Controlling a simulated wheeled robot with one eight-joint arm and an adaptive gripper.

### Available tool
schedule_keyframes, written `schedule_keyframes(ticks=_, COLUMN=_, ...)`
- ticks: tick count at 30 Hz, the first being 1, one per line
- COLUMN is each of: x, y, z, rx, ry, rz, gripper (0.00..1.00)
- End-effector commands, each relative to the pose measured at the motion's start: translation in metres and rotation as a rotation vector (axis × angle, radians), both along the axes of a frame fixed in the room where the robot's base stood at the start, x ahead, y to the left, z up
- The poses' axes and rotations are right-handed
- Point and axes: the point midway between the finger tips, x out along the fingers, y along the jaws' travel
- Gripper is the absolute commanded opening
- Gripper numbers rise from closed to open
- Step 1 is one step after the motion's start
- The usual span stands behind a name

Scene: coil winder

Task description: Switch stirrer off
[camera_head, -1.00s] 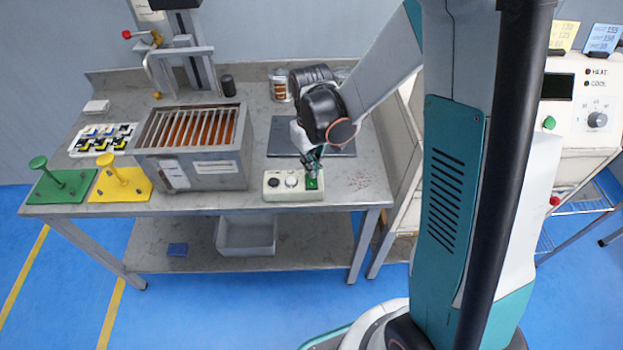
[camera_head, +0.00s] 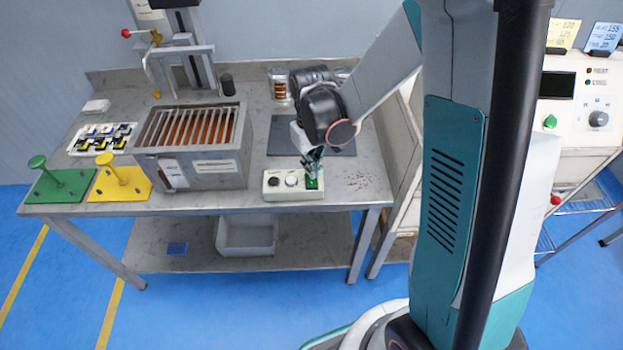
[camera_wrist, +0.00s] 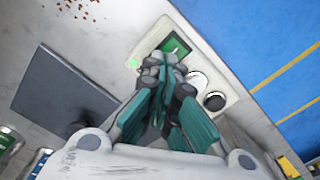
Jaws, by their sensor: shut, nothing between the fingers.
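The stirrer control box (camera_head: 293,194) is a small cream box at the table's front edge. In the head view it has a black knob (camera_head: 273,182) on the left, a white knob (camera_head: 291,180) in the middle and a green switch (camera_head: 312,183) on the right. In the wrist view the green switch (camera_wrist: 174,47) shows just beyond my fingertips, with a glowing green spot beside it. My gripper (camera_wrist: 160,62) is shut and empty, with its tips over the switch end of the box. I cannot tell whether the tips touch the switch. It also shows in the head view (camera_head: 313,165).
A dark flat plate (camera_head: 284,136) lies behind the box. A metal tank with copper-coloured bars (camera_head: 205,172) stands to the left. Green (camera_head: 60,184) and yellow (camera_head: 118,184) stands are farther left. Brown specks (camera_head: 357,181) lie on clear tabletop to the right.

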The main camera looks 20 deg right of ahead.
Motion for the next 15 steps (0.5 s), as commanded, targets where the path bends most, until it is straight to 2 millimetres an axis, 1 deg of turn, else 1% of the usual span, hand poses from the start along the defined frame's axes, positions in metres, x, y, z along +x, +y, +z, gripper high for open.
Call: schedule_keyframes(ticks=15, x=0.0000, y=0.0000, z=-0.0076, rx=0.000, ry=0.000, rz=0.000, gripper=0.00)
